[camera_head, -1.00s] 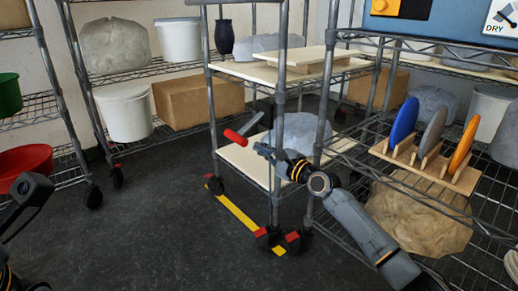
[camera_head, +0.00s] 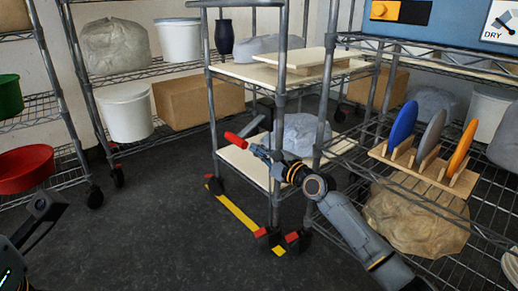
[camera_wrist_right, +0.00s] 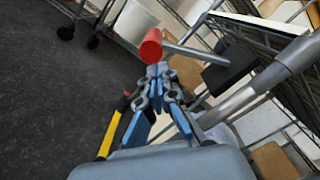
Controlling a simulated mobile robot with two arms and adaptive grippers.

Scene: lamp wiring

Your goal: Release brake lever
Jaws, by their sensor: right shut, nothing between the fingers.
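The brake lever is a grey bar with a red cylindrical grip (camera_head: 236,138) on the middle cart, low on its left side. In the right wrist view the red grip (camera_wrist_right: 151,46) is just beyond my fingertips, with the grey bar running off to the right. My right gripper (camera_head: 254,150) is shut and empty, its tips close beside the lever; I cannot tell whether they touch it. The closed fingers also show in the right wrist view (camera_wrist_right: 158,72). Part of my left arm shows at the lower left, but its finger state is unclear.
A yellow floor strip (camera_head: 243,220) lies beneath the cart. A rack with coloured discs (camera_head: 432,138) stands on the right shelf. The dark floor at left is clear.

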